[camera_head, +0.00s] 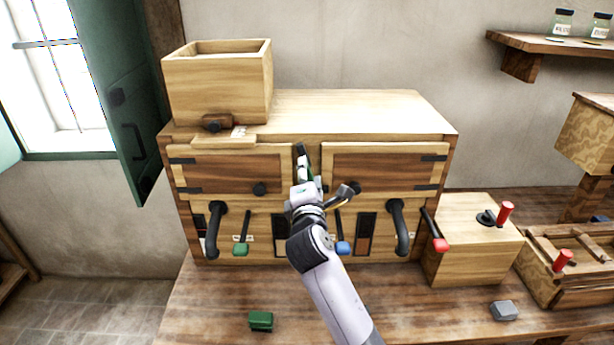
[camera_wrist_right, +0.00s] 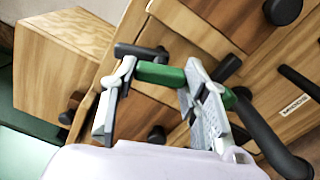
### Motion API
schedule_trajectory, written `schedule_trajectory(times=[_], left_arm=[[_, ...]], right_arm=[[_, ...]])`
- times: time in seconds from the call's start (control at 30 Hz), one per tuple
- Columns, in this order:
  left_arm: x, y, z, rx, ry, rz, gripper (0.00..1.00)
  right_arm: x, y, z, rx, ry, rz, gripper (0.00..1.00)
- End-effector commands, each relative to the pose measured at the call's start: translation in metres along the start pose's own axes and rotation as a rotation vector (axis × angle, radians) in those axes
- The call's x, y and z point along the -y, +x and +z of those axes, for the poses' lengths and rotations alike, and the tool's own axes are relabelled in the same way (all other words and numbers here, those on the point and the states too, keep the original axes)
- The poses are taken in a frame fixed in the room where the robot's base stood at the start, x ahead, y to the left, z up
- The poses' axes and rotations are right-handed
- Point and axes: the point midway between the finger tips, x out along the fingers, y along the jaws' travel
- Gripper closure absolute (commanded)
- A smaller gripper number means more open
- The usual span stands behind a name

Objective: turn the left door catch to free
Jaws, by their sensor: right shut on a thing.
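My right gripper (camera_head: 305,172) reaches up to the gap between the two small upper doors of the wooden cabinet. In the right wrist view, its fingers (camera_wrist_right: 150,95) are closed around a green grip (camera_wrist_right: 160,73) with a black bar (camera_wrist_right: 140,51) at its end. This appears to be the left door catch; its black top (camera_head: 301,151) shows above the gripper in the head view. The left door (camera_head: 225,170) is shut, with a dark round knob (camera_head: 260,189). My arm and fingers hide much of the catch. My left gripper is not in view.
The right door (camera_head: 380,170) is shut. Black curved handles (camera_head: 214,230) and (camera_head: 401,228), a green-tipped lever (camera_head: 241,246) and a blue-tipped one (camera_head: 343,247) stick out below. An open wooden box (camera_head: 215,90) stands on top. A green block (camera_head: 261,321) lies on the bench.

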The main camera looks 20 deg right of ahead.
Motion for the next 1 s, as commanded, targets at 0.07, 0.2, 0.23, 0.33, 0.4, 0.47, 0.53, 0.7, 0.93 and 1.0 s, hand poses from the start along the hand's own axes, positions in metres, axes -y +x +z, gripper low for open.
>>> schedule_trajectory(times=[0.07, 0.2, 0.23, 0.33, 0.4, 0.47, 0.53, 0.7, 0.93, 1.0], left_arm=[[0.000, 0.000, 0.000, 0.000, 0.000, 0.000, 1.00], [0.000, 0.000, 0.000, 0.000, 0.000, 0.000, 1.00], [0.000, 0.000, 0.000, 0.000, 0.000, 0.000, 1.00], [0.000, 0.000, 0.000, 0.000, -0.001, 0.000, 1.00], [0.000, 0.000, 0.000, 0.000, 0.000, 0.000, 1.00], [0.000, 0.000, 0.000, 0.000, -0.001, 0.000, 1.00], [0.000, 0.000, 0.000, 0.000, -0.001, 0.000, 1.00], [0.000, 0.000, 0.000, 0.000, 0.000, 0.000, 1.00], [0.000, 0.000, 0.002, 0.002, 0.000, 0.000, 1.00], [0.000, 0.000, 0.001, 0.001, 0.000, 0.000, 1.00]], right_arm=[[0.001, 0.000, 0.000, -0.001, 0.006, -0.002, 0.86], [0.001, 0.000, 0.000, -0.001, 0.006, -0.002, 0.86], [0.001, 0.000, 0.000, -0.001, 0.006, -0.002, 0.58], [0.001, 0.000, 0.000, -0.001, 0.005, -0.002, 0.51], [0.000, 0.000, 0.000, -0.001, 0.004, -0.002, 0.46], [0.000, 0.000, 0.000, -0.001, 0.004, -0.002, 0.43], [0.000, 0.000, 0.000, -0.001, 0.003, -0.001, 0.38], [0.000, 0.000, 0.000, 0.000, 0.002, -0.001, 0.38], [0.000, -0.008, 0.000, -0.001, 0.002, 0.000, 0.38], [0.001, -0.018, -0.001, -0.001, 0.002, -0.001, 0.38]])
